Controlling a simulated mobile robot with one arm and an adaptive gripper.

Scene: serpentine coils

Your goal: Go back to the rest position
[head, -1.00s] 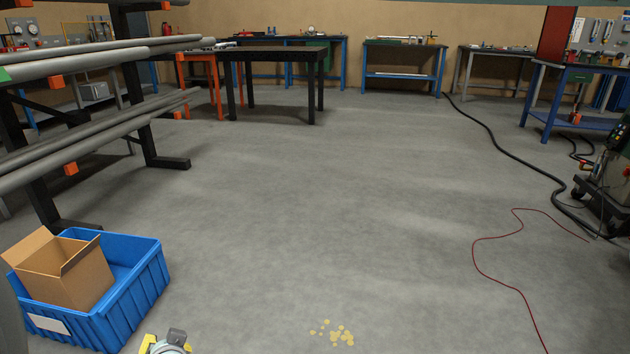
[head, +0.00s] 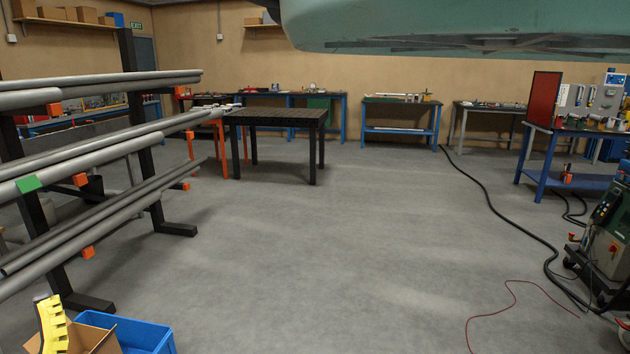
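A yellow, notched part with a grey edge shows at the lower left of the head view, in front of the cardboard box. It looks like part of my gripper (head: 52,325), but I cannot make out two separate fingertips. I cannot tell whether it is open, shut or holding anything. The rest of my arm is not clearly visible.
A blue crate (head: 150,338) with a cardboard box (head: 98,341) stands at the lower left. A pipe rack (head: 148,150) is on the left, a dark table (head: 272,117) further back. A green machine (head: 608,240), black cable (head: 500,205) and red cable (head: 510,300) lie right. The middle floor is clear.

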